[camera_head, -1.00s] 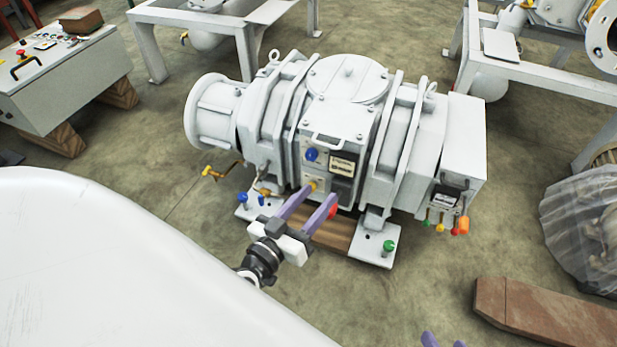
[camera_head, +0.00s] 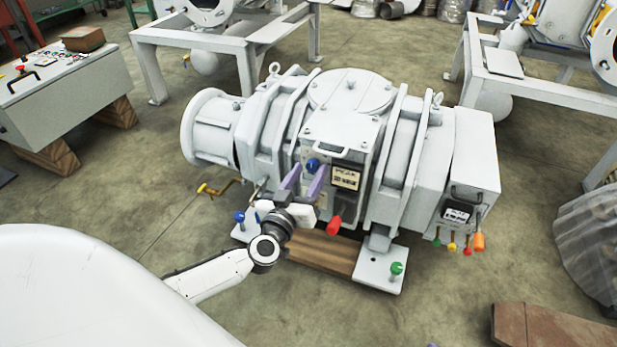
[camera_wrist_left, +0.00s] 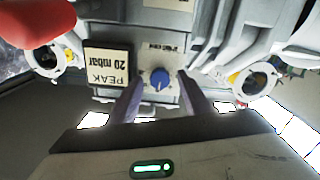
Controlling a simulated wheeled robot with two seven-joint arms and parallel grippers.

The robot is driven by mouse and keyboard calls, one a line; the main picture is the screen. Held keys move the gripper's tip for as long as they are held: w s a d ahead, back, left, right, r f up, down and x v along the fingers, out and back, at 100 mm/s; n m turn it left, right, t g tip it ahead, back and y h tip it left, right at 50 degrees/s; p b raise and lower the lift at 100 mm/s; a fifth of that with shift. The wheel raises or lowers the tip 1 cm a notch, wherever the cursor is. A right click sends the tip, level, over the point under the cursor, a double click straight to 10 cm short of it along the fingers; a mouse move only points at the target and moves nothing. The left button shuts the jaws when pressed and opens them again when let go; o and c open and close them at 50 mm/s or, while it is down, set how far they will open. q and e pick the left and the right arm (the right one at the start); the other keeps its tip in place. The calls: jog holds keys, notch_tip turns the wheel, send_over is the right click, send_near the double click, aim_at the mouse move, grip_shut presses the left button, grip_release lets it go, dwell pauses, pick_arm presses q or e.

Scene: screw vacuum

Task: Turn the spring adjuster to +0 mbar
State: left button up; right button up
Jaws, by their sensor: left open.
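A blue round knob (camera_head: 313,165), apparently the spring adjuster, sits on the front panel of the white vacuum pump (camera_head: 349,92). In the left wrist view the knob (camera_wrist_left: 160,78) has a pale pointer mark, and its scale is too small to read. My left gripper (camera_head: 306,174) is open in front of the panel. Its purple fingers lie on either side of the knob; I cannot tell whether they touch it. A display (camera_wrist_left: 107,66) beside the knob reads "PEAK 20 mbar", upside down in the wrist view.
A red handle (camera_head: 333,226) sticks out below the display. A yellow-handled valve (camera_head: 219,188) is at the left. Several coloured knobs hang under the right box (camera_head: 470,150). White frames (camera_head: 190,40) stand behind. The floor in front is mostly clear.

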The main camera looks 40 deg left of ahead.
pick_arm(q)
jog(key=shift+w, duration=0.2)
jog(key=c, duration=1)
